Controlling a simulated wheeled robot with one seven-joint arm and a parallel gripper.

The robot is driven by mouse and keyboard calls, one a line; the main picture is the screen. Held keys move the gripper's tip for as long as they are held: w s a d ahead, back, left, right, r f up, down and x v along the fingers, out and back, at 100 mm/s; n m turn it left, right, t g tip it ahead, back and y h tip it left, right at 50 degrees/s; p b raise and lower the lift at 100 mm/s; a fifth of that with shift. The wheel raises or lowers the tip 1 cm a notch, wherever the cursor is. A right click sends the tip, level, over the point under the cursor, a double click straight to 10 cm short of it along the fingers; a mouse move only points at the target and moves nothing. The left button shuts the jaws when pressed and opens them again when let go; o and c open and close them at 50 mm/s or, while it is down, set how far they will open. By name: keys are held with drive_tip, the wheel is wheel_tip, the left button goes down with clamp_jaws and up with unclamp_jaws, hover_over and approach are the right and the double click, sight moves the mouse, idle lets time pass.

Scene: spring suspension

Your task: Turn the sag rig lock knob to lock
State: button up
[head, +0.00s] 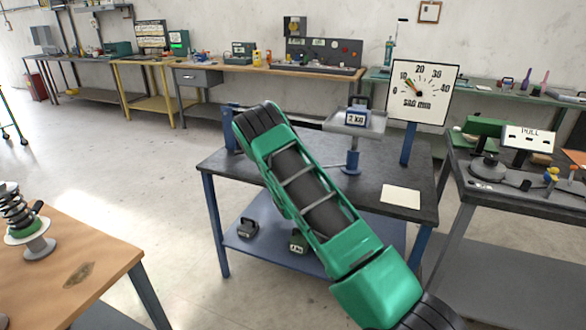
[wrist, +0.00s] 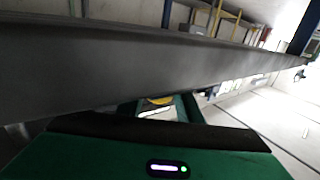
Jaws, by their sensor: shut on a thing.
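The sag rig stands on a dark-topped table (head: 390,172) with blue legs. Its dial (head: 423,92) reads "SAG MM", with the red needle near 10. A weight marked 2 KG (head: 357,115) rests on the rig's grey pan (head: 340,124). In the wrist view, my gripper's green fingers (wrist: 158,106) are shut on a small yellow part (wrist: 160,100), which appears to be the lock knob. Its turn position cannot be read. My green arm hides the gripper and the knob in the head view.
The dark table edge (wrist: 120,75) runs close above my gripper in the wrist view. Weights (head: 248,228) sit on the blue lower shelf. A wooden table (head: 60,250) with a spring stands at left, and another bench (head: 500,190) at right. Open floor lies at left.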

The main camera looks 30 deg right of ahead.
drive_tip(key=shift+a+f+n+t+y, duration=0.15)
drive_tip(key=shift+n+t+y, duration=0.25)
drive_tip(key=shift+n+y, duration=0.7)
drive_tip(key=o, duration=1)
drive_tip(key=shift+o, duration=0.2)
drive_tip(key=shift+s, duration=0.1)
drive_tip(key=s, duration=0.3)
drive_tip(key=s+a, duration=0.1)
drive_tip(key=s, duration=0.6)
drive_tip(key=shift+s+a, duration=0.2)
drive_tip(key=shift+a, duration=0.2)
